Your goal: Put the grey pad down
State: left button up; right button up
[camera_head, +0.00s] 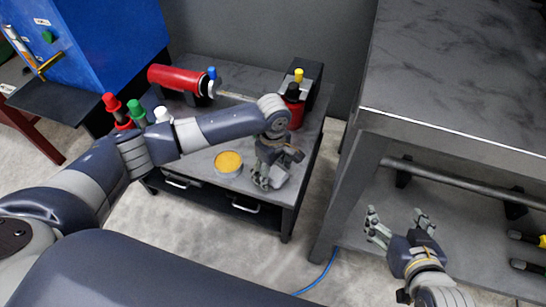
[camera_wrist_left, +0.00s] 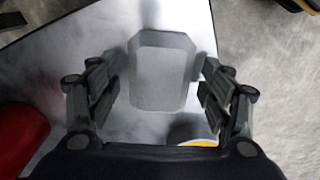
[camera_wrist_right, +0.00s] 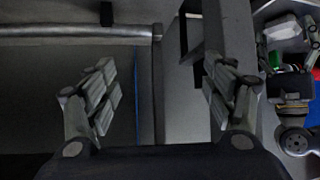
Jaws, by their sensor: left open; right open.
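The grey pad (camera_wrist_left: 163,72) is a block with cut corners. In the left wrist view it lies between the spread fingers of my left gripper (camera_wrist_left: 160,95), over the grey cart top. In the head view the pad (camera_head: 281,176) shows partly behind my left gripper (camera_head: 268,180), near the cart's right front corner. My left gripper is open around the pad; a gap shows at its left side, and contact on the right is unclear. My right gripper (camera_head: 398,225) is open and empty beside the large table; it also shows in the right wrist view (camera_wrist_right: 160,95).
The cart top (camera_head: 200,150) also bears a tin of yellow stuff (camera_head: 228,163), a red cylinder (camera_head: 175,78), a red bottle (camera_head: 293,108) and red, green and white-capped bottles. A large grey table (camera_head: 450,70) stands at right. A blue cabinet (camera_head: 110,45) stands at left.

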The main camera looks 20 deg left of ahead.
aim_at(273, 171)
pick_arm(q)
notch_tip(273, 171, up, 4)
jog(key=shift+f+p, duration=0.1)
jog(key=shift+p, duration=0.7)
notch_tip(273, 171, up, 3)
jog(key=shift+r+p, duration=0.1)
jog(key=shift+p, duration=0.55)
jog(key=shift+r, duration=0.55)
jog(key=s+d+f+m+t+h+p, duration=0.1)
jog(key=s+d+m+h, duration=0.1)
jog(key=s+d+m, duration=0.3)
jog(key=s+d+m+t+h+p, duration=0.1)
jog(key=s+d+m, duration=0.2)
jog(key=s+m, duration=0.35)
jog(key=s+a+m+t+y, duration=0.1)
jog(key=s+a+m+y, duration=0.1)
jog(key=s+a, duration=1.1)
jog(key=shift+a+r+m+t+y, duration=0.15)
jog(key=shift+a+m+t+y, duration=0.2)
jog(key=shift+m, duration=0.4)
pick_arm(e)
jog(key=s+d+f+g+h, duration=0.1)
jog(key=s+d+f+g, duration=0.1)
jog(key=s, duration=0.4)
jog(key=s+d+f+g, duration=0.2)
jog(key=s+g, duration=0.3)
jog(key=s, duration=0.1)
jog(key=shift+s+d+f+h, duration=0.15)
jog(key=shift+s+h, duration=0.25)
